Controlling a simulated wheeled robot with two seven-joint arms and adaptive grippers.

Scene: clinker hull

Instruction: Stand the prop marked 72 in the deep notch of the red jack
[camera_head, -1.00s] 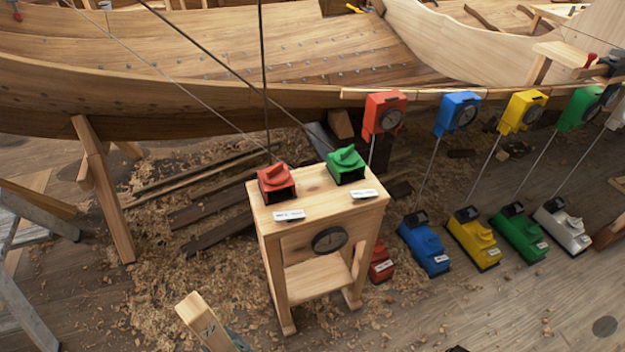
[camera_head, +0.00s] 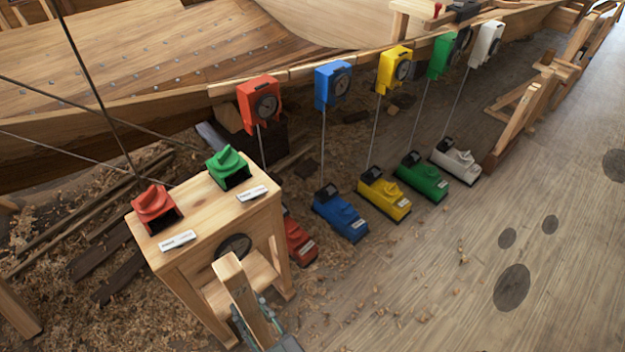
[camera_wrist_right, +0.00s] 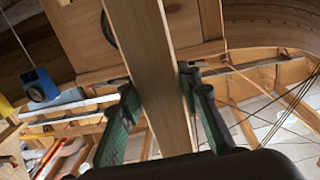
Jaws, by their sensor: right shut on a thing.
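My right gripper (camera_head: 262,333) is shut on a pale wooden prop (camera_head: 240,290) at the bottom of the head view. The prop stands up in front of the small wooden stand, slightly tilted. In the right wrist view the prop (camera_wrist_right: 150,70) runs between the two green-padded fingers of my gripper (camera_wrist_right: 158,90). No number is readable on it. The red jack (camera_head: 299,241) sits on the floor just right of the stand, which partly hides it. Its notches cannot be made out. My left gripper is not in view.
The wooden stand (camera_head: 205,225) carries a red knob (camera_head: 156,207) and a green knob (camera_head: 229,167). Blue (camera_head: 340,215), yellow (camera_head: 384,197), green and white jacks stand in a row under the hull (camera_head: 150,100). Dial boxes hang above them on thin lines.

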